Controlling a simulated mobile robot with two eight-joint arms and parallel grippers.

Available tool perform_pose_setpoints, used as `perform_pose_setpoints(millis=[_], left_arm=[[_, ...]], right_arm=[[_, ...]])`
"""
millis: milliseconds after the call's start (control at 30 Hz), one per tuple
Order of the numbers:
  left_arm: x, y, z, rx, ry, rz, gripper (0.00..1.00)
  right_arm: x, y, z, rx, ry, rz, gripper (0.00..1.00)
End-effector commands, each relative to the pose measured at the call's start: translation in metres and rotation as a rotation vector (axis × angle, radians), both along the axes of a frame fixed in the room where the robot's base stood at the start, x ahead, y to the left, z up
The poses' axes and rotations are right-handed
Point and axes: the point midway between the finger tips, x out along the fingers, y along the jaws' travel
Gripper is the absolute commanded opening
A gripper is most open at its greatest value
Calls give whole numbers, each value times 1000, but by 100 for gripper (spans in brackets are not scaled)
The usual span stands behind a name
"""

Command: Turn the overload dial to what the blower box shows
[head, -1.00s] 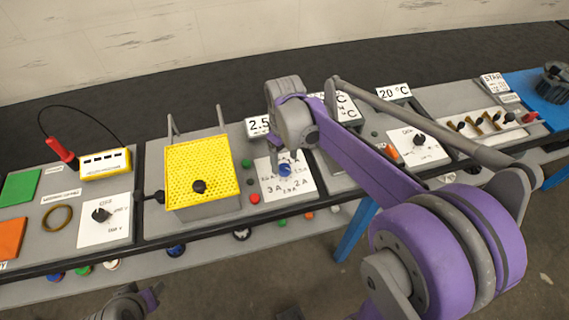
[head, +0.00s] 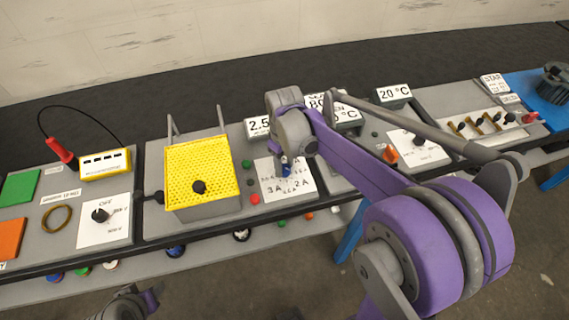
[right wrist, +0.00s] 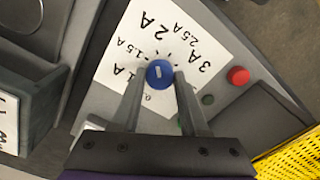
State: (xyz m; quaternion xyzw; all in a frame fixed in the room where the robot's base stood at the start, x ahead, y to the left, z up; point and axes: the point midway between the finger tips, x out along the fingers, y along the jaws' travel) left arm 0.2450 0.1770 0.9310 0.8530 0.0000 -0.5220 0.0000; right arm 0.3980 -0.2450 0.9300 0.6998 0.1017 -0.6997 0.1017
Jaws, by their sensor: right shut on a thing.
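The overload dial is a blue knob (right wrist: 160,73) on a white scale plate (right wrist: 120,62) with marks such as 1 A, 2 A, 2.5 A and 3 A. In the right wrist view my right gripper (right wrist: 160,82) has a finger on each side of the knob and is shut on it. A pale mark shows on the knob; I cannot tell which value it points at. In the head view the wrist covers part of the plate (head: 301,186). A sign reading 2.5 (head: 258,127) stands behind it, partly hidden. My left gripper (head: 148,299) shows only partly at the bottom.
A yellow mesh box (head: 202,165) with a black knob stands left of the dial. A red button (right wrist: 238,76) and a green button (right wrist: 208,99) lie beside the plate. Other signs, one reading 20 °C (head: 394,92), and an orange knob (head: 391,155) are to the right.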

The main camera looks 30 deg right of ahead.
Motion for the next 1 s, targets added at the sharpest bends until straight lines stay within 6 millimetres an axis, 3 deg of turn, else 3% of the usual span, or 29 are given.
perform_pose_setpoints(millis=[433,1000], left_arm=[[-1,0,-3,0,2,0,50],[-3,0,-11,0,6,0,50]], right_arm=[[0,0,0,0,0,-94,0],[0,0,0,0,0,-548,0]])
